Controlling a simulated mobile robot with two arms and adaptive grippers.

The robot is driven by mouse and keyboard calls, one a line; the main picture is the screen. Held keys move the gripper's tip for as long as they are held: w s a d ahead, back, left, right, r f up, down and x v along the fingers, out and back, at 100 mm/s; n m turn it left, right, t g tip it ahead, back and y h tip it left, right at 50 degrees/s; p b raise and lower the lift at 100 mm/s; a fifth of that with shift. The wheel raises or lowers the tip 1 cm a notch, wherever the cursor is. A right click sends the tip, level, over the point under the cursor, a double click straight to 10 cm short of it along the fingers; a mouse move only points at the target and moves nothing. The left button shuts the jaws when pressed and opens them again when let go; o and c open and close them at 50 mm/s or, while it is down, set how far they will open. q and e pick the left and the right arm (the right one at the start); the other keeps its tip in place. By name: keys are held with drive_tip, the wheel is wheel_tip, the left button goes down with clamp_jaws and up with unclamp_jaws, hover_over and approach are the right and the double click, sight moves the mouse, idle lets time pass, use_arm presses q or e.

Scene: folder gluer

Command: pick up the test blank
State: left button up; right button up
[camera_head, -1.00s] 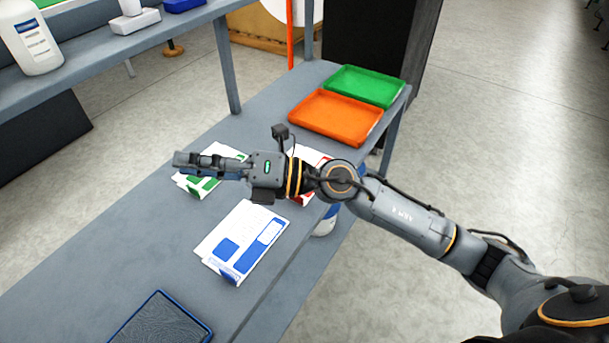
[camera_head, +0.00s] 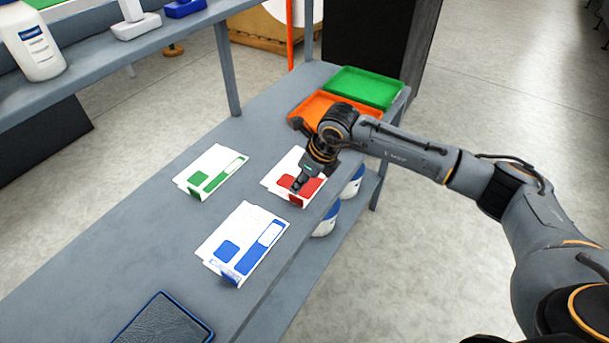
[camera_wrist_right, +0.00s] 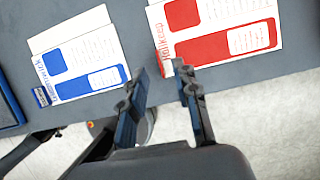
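Three flat printed carton blanks lie on the grey bench. One has red panels (camera_head: 284,178), one blue panels (camera_head: 243,242) and one green panels (camera_head: 212,171); I cannot tell which is the test blank. My right gripper (camera_head: 296,188) points down over the red blank's front part and hides some of it. In the right wrist view my gripper (camera_wrist_right: 160,78) is open and empty, with its fingertips near the left edge of the red blank (camera_wrist_right: 215,30). The blue blank (camera_wrist_right: 80,58) lies to the left there. My left gripper is not in view.
An orange tray (camera_head: 304,108) and a green tray (camera_head: 366,87) stand at the bench's far end. A dark blue-rimmed mat (camera_head: 165,322) lies at the near end. White containers (camera_head: 325,220) stand below the bench's right edge. The bench's left side (camera_head: 120,235) is clear.

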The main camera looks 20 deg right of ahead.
sight(292, 195)
drive_tip(key=shift+x, duration=0.75)
drive_tip(key=p+x, duration=0.1)
drive_tip(key=x, duration=0.1)
drive_tip(key=p+x, duration=0.1)
drive_tip(key=x, duration=0.1)
drive_tip(key=shift+a, duration=0.25)
drive_tip(key=shift+w+a+f, duration=0.1)
drive_tip(key=shift+w+f, duration=0.1)
drive_tip(key=shift+f, duration=0.35)
clamp_jaws()
